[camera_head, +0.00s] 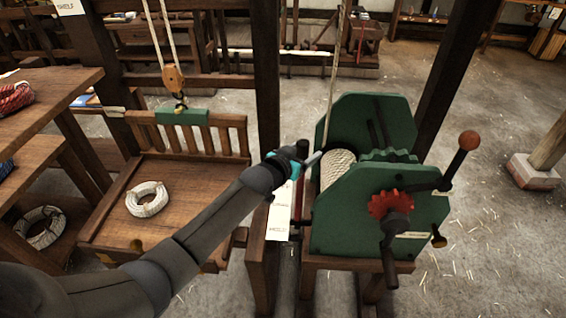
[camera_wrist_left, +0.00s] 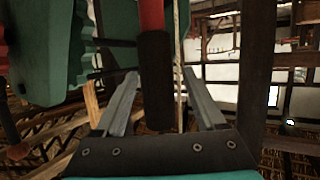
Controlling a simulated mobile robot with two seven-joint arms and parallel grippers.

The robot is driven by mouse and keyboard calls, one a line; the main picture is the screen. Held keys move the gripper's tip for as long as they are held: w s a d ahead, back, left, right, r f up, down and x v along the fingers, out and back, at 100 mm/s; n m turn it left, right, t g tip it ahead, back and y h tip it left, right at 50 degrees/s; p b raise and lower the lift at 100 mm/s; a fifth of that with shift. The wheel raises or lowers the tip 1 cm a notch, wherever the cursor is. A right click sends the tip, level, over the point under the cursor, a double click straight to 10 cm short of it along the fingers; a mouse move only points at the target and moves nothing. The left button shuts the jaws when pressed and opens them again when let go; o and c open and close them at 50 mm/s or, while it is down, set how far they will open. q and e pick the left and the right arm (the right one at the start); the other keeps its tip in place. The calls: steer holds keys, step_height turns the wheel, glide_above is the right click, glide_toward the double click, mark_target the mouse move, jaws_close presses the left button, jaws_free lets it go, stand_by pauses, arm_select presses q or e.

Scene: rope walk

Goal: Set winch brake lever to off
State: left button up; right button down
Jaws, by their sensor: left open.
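The green winch (camera_head: 345,222) stands on a wooden stand at centre right, with pale rope (camera_head: 337,168) on its drum. My left gripper (camera_head: 314,160) is at the winch's left side, in front of the rope drum. In the left wrist view, a lever with a red shaft and black grip (camera_wrist_left: 156,75), which looks like the brake lever, stands between the open fingers of my left gripper (camera_wrist_left: 161,72). I cannot tell whether the fingers touch it. In the head view the lever is mostly hidden by my gripper and arm. My right gripper is out of view.
An orange-knobbed handle (camera_head: 468,140) and a red gear (camera_head: 391,203) are on the winch's right side. A wooden seat with a rope coil (camera_head: 148,199) and a hanging pulley block (camera_head: 174,80) are at left. Dark posts flank the winch. The floor at right is open.

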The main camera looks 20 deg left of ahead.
arm_select(q)
steer(key=p+v, duration=0.1)
steer(key=v, duration=1.2)
steer(key=shift+r, duration=0.1)
steer(key=s+d+f+g+y, duration=0.1)
steer(key=s+f+g, duration=0.15)
steer(key=s, duration=0.65)
steer(key=s+d+f+g+y, duration=0.15)
steer(key=s+g, duration=0.25)
steer(key=s, duration=0.4)
steer(key=s+f+g, duration=0.3)
steer(key=s+g, duration=0.1)
steer(key=s, duration=0.5)
step_height(320, 180, down, 30)
steer(key=s+g+b, duration=0.1)
steer(key=s+b, duration=0.1)
steer(key=b, duration=0.5)
steer(key=s+a+f+b, duration=0.1)
steer(key=s+f+b, duration=0.2)
steer(key=s+f, duration=0.4)
steer(key=s+a+f+g+b, duration=0.1)
steer(key=s+f+b, duration=0.2)
steer(key=s+f, duration=0.5)
step_height(320, 180, down, 5)
steer(key=shift+s+a+f, duration=0.1)
steer(key=shift+s+a, duration=0.05)
steer(key=shift+a, duration=0.05)
